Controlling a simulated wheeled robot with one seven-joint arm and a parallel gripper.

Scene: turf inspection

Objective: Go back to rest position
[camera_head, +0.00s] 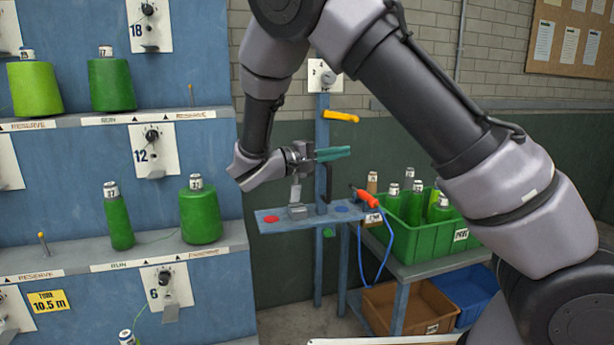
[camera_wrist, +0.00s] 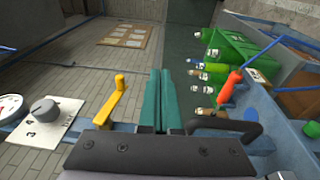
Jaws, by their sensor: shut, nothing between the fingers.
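My gripper (camera_head: 333,154) has teal fingers and is at the blue post of a small stand, above its shelf (camera_head: 330,216). In the wrist view the two teal fingers (camera_wrist: 160,100) lie together, with nothing between them. A yellow lever (camera_head: 341,116) on the post is above the fingers in the head view; it also shows to their left in the wrist view (camera_wrist: 112,100). A black handle (camera_wrist: 228,126) is close by on their right. I cannot tell whether the gripper touches the post.
A blue rack (camera_head: 75,180) with green yarn cones stands at left. A green crate (camera_head: 420,234) of cones and an orange-handled tool (camera_head: 367,198) with a blue cord are right of the post. Brown (camera_head: 400,308) and blue (camera_head: 466,290) bins are below.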

